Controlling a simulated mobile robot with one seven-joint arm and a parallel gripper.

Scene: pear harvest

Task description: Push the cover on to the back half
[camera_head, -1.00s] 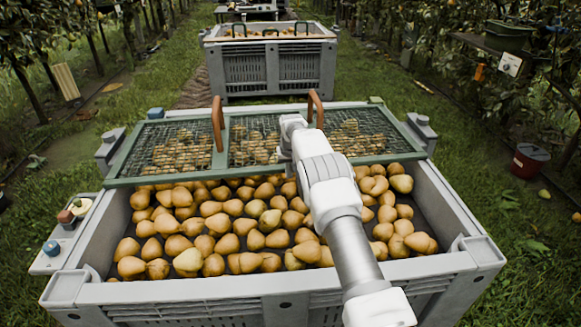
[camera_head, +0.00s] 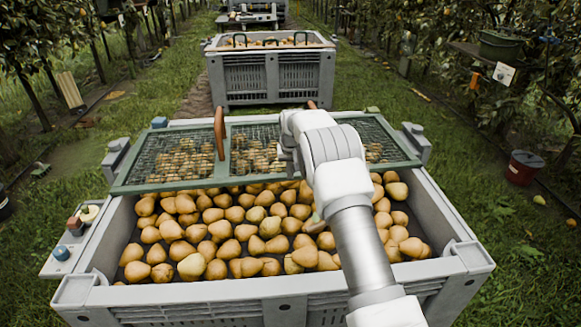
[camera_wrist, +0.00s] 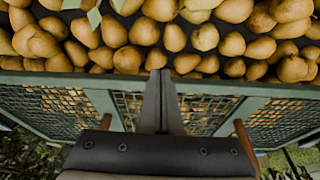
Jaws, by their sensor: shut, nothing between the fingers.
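The cover is a green frame with wire mesh (camera_head: 210,187) and two brown handles (camera_head: 219,132). It lies across the back half of the grey pear bin (camera_head: 190,297), with its front bar running over the pears. In the wrist view the cover's front bar (camera_wrist: 60,80) crosses the picture. My gripper (camera_wrist: 160,74) is shut and empty there, its fingers at the middle of that bar with the tips at the pear side. I cannot tell whether they touch the bar. In the head view my arm hides the fingers and part of the cover.
Many loose pears (camera_head: 215,235) fill the uncovered front half of the bin. A side shelf (camera_head: 62,258) with small items is at left. Another grey bin (camera_head: 270,75) stands behind. A red bucket (camera_head: 523,168) is on the grass at right, between tree rows.

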